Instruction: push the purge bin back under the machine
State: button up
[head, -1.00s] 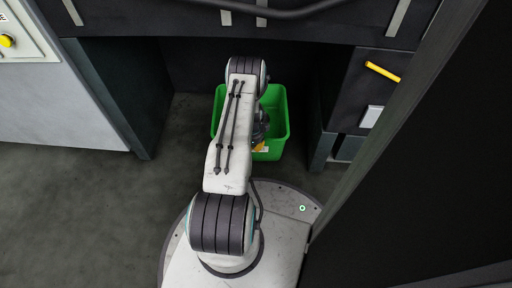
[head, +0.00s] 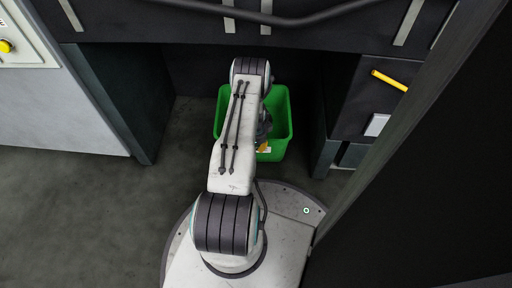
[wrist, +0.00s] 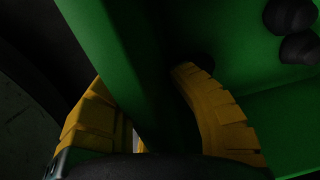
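The green purge bin (head: 279,112) stands on the floor under the machine's overhang, between two dark uprights. A white and orange label shows low on its front. My gripper (head: 262,132) is at the bin's front, right of the middle, and mostly hidden by my arm in the head view. In the wrist view, my gripper's yellow fingers (wrist: 155,105) straddle the bin's green wall (wrist: 112,65), one finger outside and one inside. The fingers are apart; firm contact with the wall cannot be made out. Dark round lumps (wrist: 295,30) lie inside the bin.
The machine's dark front panel (head: 180,28) crosses above the bin. A dark post (head: 420,110) stands close on my right. Floor at left is clear.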

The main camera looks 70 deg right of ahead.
jog(key=o, duration=0.4)
jog(key=shift+c, duration=0.2)
